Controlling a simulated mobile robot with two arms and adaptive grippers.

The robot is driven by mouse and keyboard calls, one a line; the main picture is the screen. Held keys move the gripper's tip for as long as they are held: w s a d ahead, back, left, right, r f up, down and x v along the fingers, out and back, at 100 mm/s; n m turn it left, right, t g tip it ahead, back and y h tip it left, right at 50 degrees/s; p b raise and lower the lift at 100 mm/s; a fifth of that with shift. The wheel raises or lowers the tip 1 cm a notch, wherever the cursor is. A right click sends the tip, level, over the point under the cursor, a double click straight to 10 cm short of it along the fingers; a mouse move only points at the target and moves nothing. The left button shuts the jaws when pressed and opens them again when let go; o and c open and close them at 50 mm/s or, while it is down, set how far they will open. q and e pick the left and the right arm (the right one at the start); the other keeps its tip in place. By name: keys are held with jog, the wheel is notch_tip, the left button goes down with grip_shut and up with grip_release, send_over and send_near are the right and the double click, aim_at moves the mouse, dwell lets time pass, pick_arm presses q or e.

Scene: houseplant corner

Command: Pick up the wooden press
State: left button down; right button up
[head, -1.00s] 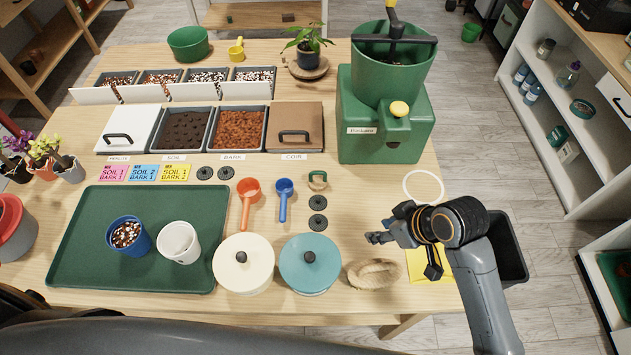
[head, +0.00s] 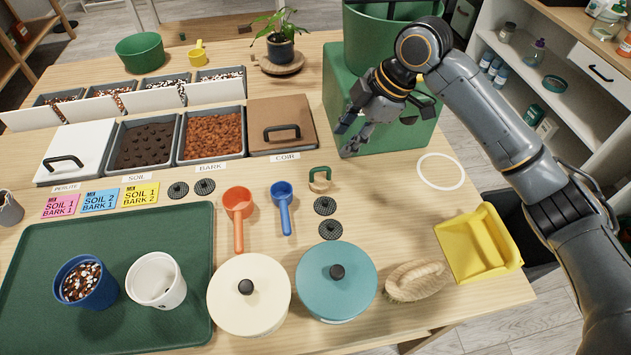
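The wooden press (head: 319,185) is a small pale wooden block with a green arched handle. It stands on the table in front of the brown coir lid, right of the blue scoop. My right gripper (head: 347,136) is in the air above and right of the press in the picture, in front of the green machine. Its fingers look spread apart with nothing between them, and it is clear of the press. My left gripper is out of view.
The blue scoop (head: 283,205) and black mesh discs (head: 325,206) lie close to the press. The teal lidded pot (head: 336,283), cream pot (head: 249,296) and brush (head: 417,281) are nearer me. The green machine (head: 400,136) stands behind. Bare table lies right of the press.

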aim_at(326, 168)
jog(key=x, duration=0.7)
jog(key=shift+d+f+p+x, duration=0.1)
jog(key=shift+d+p+x, duration=0.1)
jog(key=shift+x, duration=0.7)
jog(key=shift+d+f+p+x, duration=0.1)
jog(key=shift+p+x, duration=0.1)
jog(key=shift+x, duration=0.7)
jog(key=shift+d+p+x, duration=0.15)
jog(key=shift+p+x, duration=0.05)
jog(key=shift+x, duration=0.7)
jog(key=shift+c, duration=0.4)
grip_shut()
